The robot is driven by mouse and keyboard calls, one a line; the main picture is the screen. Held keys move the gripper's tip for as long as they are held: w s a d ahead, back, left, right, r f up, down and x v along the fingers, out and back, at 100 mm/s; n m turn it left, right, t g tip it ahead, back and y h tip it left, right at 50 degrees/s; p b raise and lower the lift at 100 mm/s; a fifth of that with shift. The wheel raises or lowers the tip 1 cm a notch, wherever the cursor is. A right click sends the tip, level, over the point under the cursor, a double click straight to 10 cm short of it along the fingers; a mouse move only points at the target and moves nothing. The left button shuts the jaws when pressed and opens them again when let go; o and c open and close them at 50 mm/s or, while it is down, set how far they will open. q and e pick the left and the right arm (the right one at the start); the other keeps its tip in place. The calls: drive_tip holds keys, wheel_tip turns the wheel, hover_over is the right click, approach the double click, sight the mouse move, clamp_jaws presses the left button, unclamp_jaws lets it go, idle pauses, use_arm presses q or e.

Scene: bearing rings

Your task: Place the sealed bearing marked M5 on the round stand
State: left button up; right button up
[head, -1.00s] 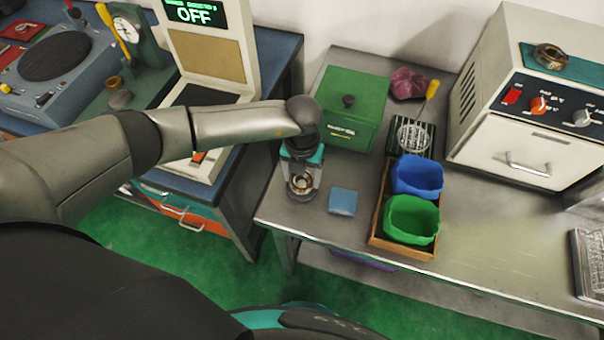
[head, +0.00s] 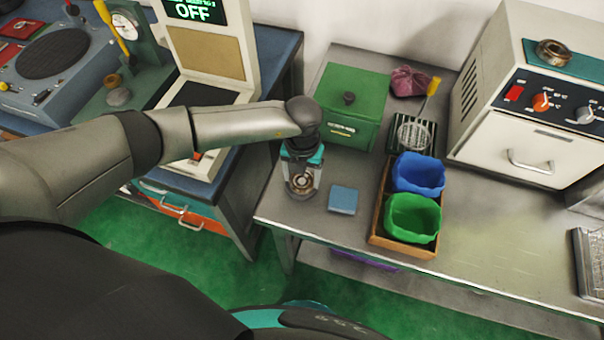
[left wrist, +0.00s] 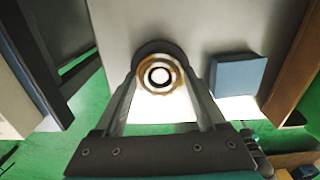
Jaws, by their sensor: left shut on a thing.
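My left gripper (head: 301,183) points down over the near left part of the metal bench. It is shut on a bearing ring (left wrist: 160,75) with a brownish outer rim and a pale inner ring. The bearing sits between the fingertips, and I cannot read any marking on it. A dark round disc (left wrist: 152,47), which looks like the round stand, shows just behind the bearing in the left wrist view. The bearing covers most of it, and I cannot tell whether they touch. My right gripper is not in view.
A blue block (head: 343,200) lies right of the gripper. A wooden tray (head: 402,250) holds blue and green bins. A green box (head: 352,106) stands behind. Another ring (head: 552,53) lies on the white oven (head: 527,124).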

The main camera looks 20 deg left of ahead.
use_arm(q)
drive_tip(key=o, duration=1.3)
wheel_tip(320, 180, up, 7)
drive_tip(key=p, duration=0.6)
drive_tip(key=shift+r+p, duration=0.1)
drive_tip(key=shift+p, duration=0.2)
